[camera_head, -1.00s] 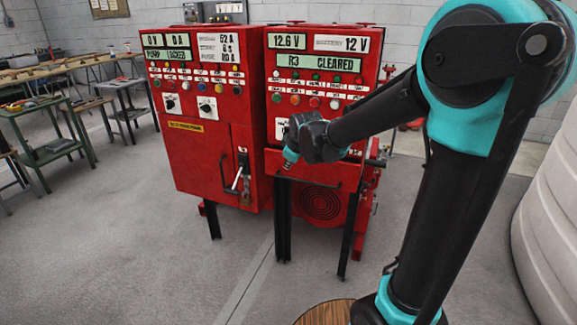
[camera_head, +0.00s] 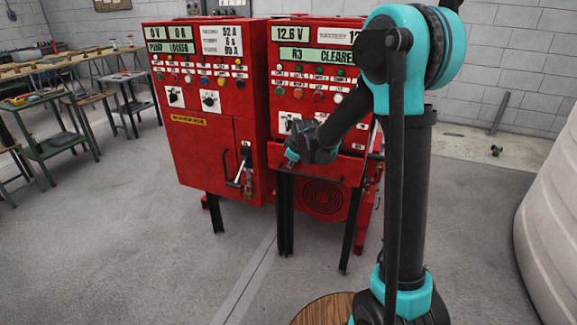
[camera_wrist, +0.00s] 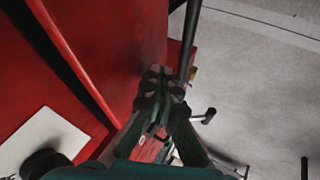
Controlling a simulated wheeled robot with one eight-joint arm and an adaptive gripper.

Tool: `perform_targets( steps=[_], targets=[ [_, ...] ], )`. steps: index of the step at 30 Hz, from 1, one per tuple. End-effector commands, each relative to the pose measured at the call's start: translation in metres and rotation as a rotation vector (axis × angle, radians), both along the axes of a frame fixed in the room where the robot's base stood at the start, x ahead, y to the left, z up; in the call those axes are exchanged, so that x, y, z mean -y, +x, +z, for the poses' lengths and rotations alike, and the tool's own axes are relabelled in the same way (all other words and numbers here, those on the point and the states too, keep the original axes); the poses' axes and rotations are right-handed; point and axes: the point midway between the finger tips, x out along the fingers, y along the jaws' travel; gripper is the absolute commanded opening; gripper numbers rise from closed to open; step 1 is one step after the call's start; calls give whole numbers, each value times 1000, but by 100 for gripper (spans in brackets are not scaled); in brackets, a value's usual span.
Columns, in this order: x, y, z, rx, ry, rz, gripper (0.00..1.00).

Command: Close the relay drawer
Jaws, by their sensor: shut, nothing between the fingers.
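The relay drawer (camera_head: 335,168) is the red box front low on the right-hand red cabinet (camera_head: 307,72), above the round vent grille. It appears to stand out from the cabinet face, but my arm hides part of it, and I cannot tell how far out it is. My gripper (camera_head: 290,161) is at the left end of the drawer, close to its front edge; I cannot tell whether it touches. In the wrist view my gripper (camera_wrist: 160,88) is shut and empty, beside a red panel (camera_wrist: 115,40).
A left-hand red cabinet (camera_head: 205,85) with a lever handle (camera_head: 240,170) stands beside it. Black legs (camera_head: 285,215) stand under the drawer. A large pale tank (camera_head: 550,220) is at right. Workbenches (camera_head: 50,130) stand at left. The floor in front is open.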

Motion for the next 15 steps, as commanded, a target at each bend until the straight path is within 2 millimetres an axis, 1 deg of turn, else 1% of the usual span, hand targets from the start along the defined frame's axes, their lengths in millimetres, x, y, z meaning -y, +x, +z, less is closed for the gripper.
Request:
perform_targets(
  steps=[3,12,15],
  targets=[
    [1,3,0,0,0,0,0],
    [1,4,0,0,0,0,0],
    [4,10,0,0,1,-1,0]
  ],
)
